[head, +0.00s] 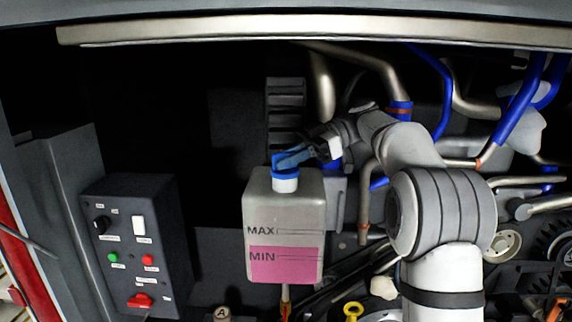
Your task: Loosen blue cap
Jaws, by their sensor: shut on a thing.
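The blue cap (285,172) sits on the white neck of a grey reservoir tank (260,212) in the middle of the head view. The tank has MAX and MIN marks and pink fluid (285,265) up to about the MIN line. My gripper (292,160) comes in from the upper right and is shut on the blue cap. The fingers cover part of the cap's top, and the cap is still at the neck. Whether its thread has turned cannot be seen.
A dark control box (135,245) with buttons and switches stands at the left. Blue hoses (520,100) and metal pipes (365,65) crowd the right side behind my arm. A metal rail (300,32) crosses the top. Dark open space lies left of the tank.

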